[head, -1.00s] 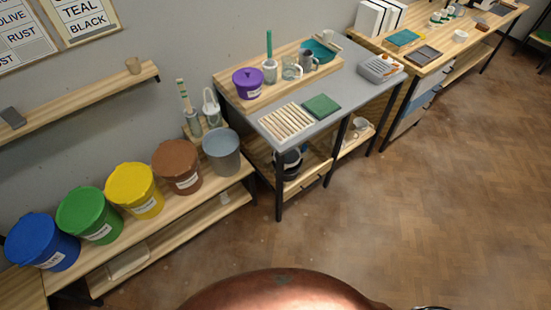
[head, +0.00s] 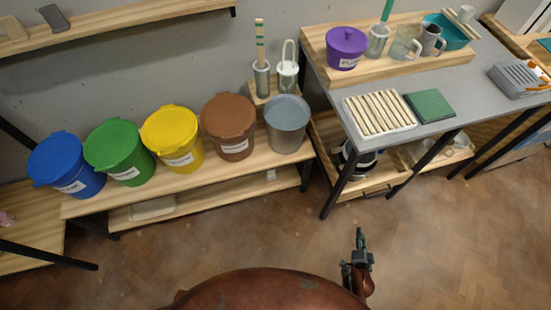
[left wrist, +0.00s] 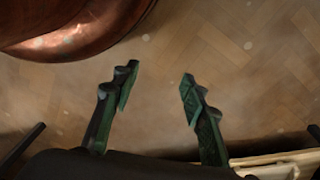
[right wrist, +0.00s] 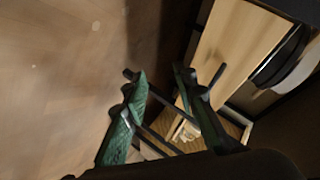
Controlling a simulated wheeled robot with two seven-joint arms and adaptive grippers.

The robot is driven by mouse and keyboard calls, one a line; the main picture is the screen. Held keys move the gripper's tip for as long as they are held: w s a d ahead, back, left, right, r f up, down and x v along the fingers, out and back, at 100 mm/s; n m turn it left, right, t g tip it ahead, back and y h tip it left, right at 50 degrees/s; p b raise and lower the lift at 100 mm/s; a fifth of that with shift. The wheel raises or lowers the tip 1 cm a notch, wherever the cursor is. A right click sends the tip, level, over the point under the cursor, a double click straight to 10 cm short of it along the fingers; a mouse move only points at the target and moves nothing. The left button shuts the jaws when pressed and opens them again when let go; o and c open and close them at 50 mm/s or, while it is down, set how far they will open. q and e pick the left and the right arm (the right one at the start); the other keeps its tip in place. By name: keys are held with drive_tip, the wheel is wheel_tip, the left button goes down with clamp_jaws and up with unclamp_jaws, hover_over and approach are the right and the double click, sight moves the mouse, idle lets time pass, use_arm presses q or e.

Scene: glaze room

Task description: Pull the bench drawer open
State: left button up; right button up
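The bench (head: 350,95) has a grey top and dark legs and stands at the right of the head view. My right gripper (head: 360,238) is over the floor in front of the bench, apart from the drawer. In the right wrist view, its fingers (right wrist: 160,78) are open and empty, with light wood panels beyond them. My left gripper (left wrist: 158,82) is open and empty over the floor and is outside the head view.
A low wooden shelf (head: 285,180) with blue, green, yellow and brown buckets and a grey bucket (head: 288,125) stands left of the bench. A dark bench leg (head: 338,190) stands beside the drawer. The floor (head: 450,240) in front is clear.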

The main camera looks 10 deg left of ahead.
drive_tip(key=w+d+r+m+t+h+b, duration=0.2)
drive_tip(key=w+d+m+b, duration=0.15)
drive_tip(key=w, duration=0.45)
use_arm(q)
wheel_tip(320, 180, up, 9)
drive_tip(key=w+d+b, duration=0.1)
drive_tip(key=w+b, duration=0.1)
drive_tip(key=b, duration=0.2)
use_arm(e)
drive_tip(key=m+h, duration=0.2)
drive_tip(key=m, duration=0.3)
approach(380, 194)
wheel_tip(380, 194, down, 2)
drive_tip(key=w, duration=0.2)
use_arm(q)
drive_tip(key=w+d+f+t+h+b, duration=0.1)
drive_tip(key=w+d+f+t+b, duration=0.1)
drive_tip(key=w+d+f, duration=0.1)
drive_tip(key=shift+w+d+f, duration=0.2)
drive_tip(key=shift+w+f, duration=0.5)
drive_tip(key=shift+f, duration=0.25)
use_arm(e)
drive_tip(key=shift+m+t, duration=0.25)
drive_tip(key=shift+t, duration=0.15)
drive_tip(key=shift+d+x, duration=0.2)
drive_tip(key=shift+x, duration=1.8)
drive_tip(key=shift+d+x, duration=0.15)
drive_tip(key=shift+x, duration=1.9)
